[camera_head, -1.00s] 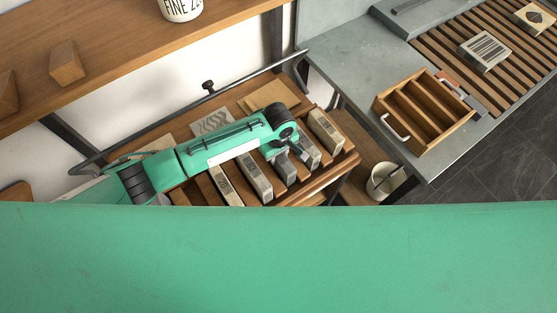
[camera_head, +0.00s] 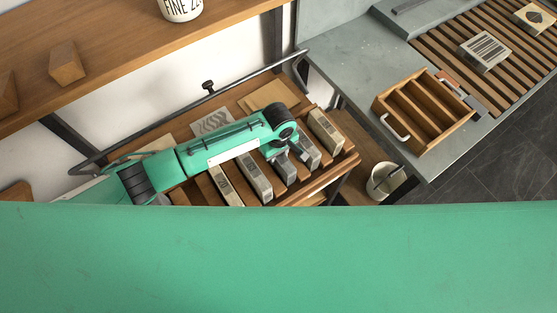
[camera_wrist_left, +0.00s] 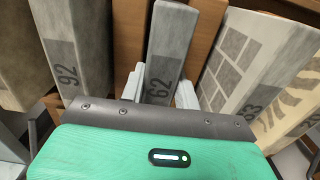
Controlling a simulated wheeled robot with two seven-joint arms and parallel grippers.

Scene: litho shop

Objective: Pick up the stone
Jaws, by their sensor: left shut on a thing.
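Several grey stone blocks stand on edge, side by side, in a wooden rack (camera_head: 345,160). In the left wrist view, the stone marked 62 (camera_wrist_left: 168,45) is between the pale fingers of my left gripper (camera_wrist_left: 160,92), which is shut on it. The gripper also shows in the head view (camera_head: 291,152), over the row of stones. The stone there is partly covered by the gripper. The stone's lower end is hidden behind the gripper body in the wrist view. My right gripper is not in view.
A stone marked 92 (camera_wrist_left: 75,45) stands to the left and a tile-patterned stone marked 63 (camera_wrist_left: 238,60) to the right, both close by. A grey bench (camera_head: 345,68) with an open wooden box (camera_head: 424,110) lies right of the rack. A wooden shelf (camera_head: 110,45) is at upper left.

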